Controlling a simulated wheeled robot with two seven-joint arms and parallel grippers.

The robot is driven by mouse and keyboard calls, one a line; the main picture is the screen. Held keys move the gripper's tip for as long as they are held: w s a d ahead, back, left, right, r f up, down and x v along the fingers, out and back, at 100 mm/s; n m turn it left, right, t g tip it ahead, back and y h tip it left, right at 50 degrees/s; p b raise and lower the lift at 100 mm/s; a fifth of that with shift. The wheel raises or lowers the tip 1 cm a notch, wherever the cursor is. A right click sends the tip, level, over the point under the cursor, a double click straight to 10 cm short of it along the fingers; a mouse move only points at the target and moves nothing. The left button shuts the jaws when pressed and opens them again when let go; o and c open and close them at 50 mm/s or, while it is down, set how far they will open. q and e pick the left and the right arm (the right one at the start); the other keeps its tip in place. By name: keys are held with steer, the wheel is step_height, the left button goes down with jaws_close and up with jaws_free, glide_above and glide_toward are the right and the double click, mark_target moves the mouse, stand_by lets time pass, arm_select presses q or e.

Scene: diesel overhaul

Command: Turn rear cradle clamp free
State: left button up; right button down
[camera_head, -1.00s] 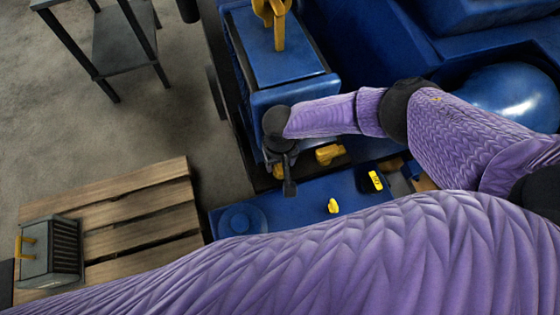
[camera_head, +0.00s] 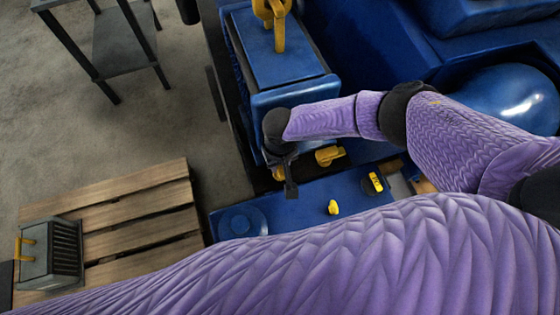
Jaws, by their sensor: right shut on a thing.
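My right gripper (camera_head: 285,178) points down at the near end of a blue box-shaped housing (camera_head: 290,97). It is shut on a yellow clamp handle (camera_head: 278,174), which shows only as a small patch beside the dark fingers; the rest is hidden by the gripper. I cannot tell how far the clamp is turned. A second yellow clamp (camera_head: 329,155) lies just right of the gripper, apart from it. My left gripper is not in view.
A yellow knob (camera_head: 333,207) and a yellow part (camera_head: 376,182) sit on the blue deck (camera_head: 300,205). A yellow hook (camera_head: 279,30) is above the housing. A wooden pallet (camera_head: 140,205) bears a grey finned box (camera_head: 50,252). A dark stand (camera_head: 125,45) is upper left.

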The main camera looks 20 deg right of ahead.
steer(key=n, duration=1.3)
steer(key=shift+n, duration=2.1)
steer(key=shift+c, duration=2.4)
jaws_free()
step_height(320, 180, up, 10)
steer(key=p, duration=0.2)
